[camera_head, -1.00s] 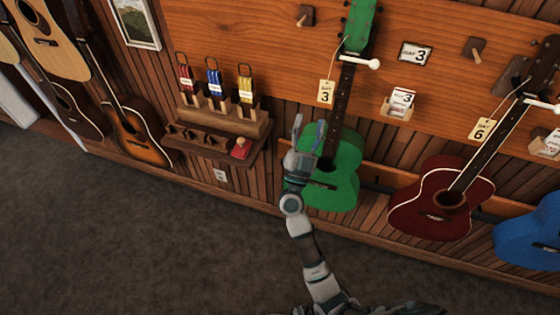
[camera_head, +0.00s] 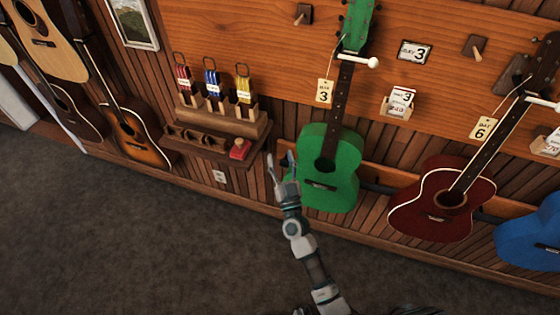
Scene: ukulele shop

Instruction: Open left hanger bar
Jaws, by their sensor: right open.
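A green ukulele (camera_head: 333,150) hangs on the orange wall board, neck upward. A white hanger bar (camera_head: 358,59) with a round knob end lies across its neck. A second white hanger bar (camera_head: 543,102) crosses the neck of the dark red ukulele (camera_head: 432,192) at the right. My right gripper (camera_head: 281,166) is in front of the green ukulele's lower left edge, well below its hanger bar. Its fingers are apart and hold nothing. I cannot tell whether it touches the body. My left gripper is not in view.
A wooden shelf (camera_head: 205,150) with colored packets stands left of the green ukulele. A card box (camera_head: 398,104) and bare pegs (camera_head: 474,47) are on the board. A blue ukulele (camera_head: 535,240) hangs at the far right. The grey floor (camera_head: 130,240) is clear.

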